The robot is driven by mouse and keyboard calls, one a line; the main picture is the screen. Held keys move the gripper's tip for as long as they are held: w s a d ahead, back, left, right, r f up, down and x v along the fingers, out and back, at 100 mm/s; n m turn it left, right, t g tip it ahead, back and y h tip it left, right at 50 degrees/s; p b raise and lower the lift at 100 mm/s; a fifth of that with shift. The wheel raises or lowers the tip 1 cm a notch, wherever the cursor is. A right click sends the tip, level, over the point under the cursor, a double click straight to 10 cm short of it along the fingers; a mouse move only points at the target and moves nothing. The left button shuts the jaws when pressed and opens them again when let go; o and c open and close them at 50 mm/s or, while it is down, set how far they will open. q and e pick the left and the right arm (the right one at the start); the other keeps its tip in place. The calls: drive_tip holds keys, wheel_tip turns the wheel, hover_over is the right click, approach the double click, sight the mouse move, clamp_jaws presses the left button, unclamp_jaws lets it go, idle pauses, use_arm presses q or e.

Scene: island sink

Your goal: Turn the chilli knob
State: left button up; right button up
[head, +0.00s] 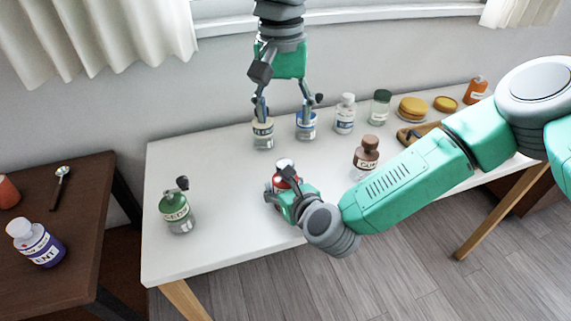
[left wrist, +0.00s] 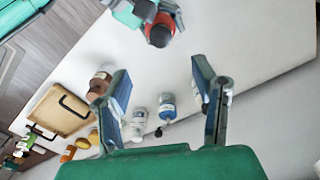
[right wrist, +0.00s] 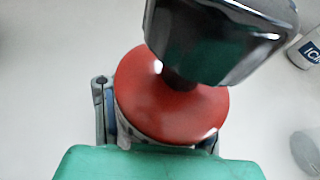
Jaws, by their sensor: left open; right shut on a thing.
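A red jar (head: 277,183) stands near the front middle of the white table; its label is not readable, so I cannot confirm that it is the chilli one. My right gripper (head: 285,200) is shut on it. In the right wrist view, the fingers sit either side of the red jar (right wrist: 140,105), and a large dark knob (right wrist: 215,40) covers part of its top. My left gripper (head: 284,108) is open and empty, hanging above the back of the table. The red jar also shows at the top of the left wrist view (left wrist: 160,32), beyond the open fingers.
A brown jar (head: 366,158), white bottle (head: 344,115) and board (head: 412,135) lie right.

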sight(285, 163)
use_arm(q)
drive_tip(key=shift+m, duration=0.3)
wheel_tip(285, 163, down, 12)
drive_tip(key=shift+d, duration=0.1)
drive_tip(key=c, duration=1.2)
